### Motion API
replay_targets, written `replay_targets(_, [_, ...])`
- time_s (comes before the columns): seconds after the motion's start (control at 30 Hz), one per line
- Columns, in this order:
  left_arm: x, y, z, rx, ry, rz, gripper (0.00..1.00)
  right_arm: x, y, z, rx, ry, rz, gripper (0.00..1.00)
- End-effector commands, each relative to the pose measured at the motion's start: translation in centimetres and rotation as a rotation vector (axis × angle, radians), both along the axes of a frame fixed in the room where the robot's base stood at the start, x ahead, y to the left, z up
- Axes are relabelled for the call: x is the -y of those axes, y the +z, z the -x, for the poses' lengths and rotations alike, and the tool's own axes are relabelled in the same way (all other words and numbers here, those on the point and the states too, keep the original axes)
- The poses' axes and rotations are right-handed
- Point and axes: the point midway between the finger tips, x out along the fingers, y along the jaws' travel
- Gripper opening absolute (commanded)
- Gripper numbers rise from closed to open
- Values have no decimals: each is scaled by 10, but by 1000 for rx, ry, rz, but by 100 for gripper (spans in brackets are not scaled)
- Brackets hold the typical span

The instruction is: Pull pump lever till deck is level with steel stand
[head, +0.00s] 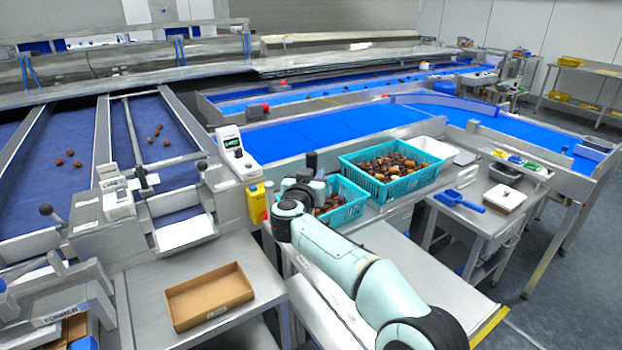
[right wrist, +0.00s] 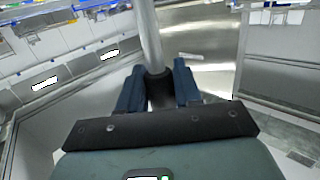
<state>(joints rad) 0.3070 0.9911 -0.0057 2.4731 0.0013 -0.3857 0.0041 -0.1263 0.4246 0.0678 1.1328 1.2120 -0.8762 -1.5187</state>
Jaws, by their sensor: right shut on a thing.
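My right arm reaches in from the bottom right of the head view, with my right gripper (head: 311,163) beside the turquoise crates; its fingers are hard to make out there. In the right wrist view my right gripper (right wrist: 160,88) is shut on the pump lever (right wrist: 151,40), a grey round bar with a dark grip between the two fingers. A pale deck (head: 425,268) with a yellow edge lies partly behind my arm. A steel stand (head: 470,222) with a blue scoop (head: 458,201) stands to its right. I cannot tell their height difference. My left gripper is out of view.
Turquoise crates of dates, one full (head: 352,178) and one partly hidden (head: 345,212), stand behind my arm. An open cardboard box (head: 208,297) sits on a steel table at the left. Blue conveyors (head: 330,133) run behind. Floor is clear at the right.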

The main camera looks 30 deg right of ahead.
Motion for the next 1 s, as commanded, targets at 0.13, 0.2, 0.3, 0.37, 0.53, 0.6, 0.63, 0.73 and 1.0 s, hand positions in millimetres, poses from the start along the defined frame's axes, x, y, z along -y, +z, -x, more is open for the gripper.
replay_targets(0.13, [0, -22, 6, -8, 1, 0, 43, -5, -11, 5, 31, 12, -4, 0])
replay_targets(0.2, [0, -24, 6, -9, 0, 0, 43, -4, -9, 7, 42, 12, -5, 0])
replay_targets(0.3, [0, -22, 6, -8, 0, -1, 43, -4, -7, 7, 43, 12, -6, 0])
replay_targets(0.37, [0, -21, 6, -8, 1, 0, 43, -4, -7, 7, 43, 12, -6, 0])
replay_targets(0.53, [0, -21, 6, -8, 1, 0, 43, -3, -5, 7, 46, 9, -6, 63])
replay_targets(0.6, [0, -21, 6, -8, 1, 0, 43, -2, -4, 8, 48, 7, -5, 63])
replay_targets(0.63, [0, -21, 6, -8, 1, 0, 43, -2, -4, 8, 48, 6, -4, 63])
replay_targets(0.73, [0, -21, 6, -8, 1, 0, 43, -1, -3, 8, 51, 4, -4, 63])
replay_targets(1.0, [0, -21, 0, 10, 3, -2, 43, -6, -1, 15, 52, 4, -4, 63])
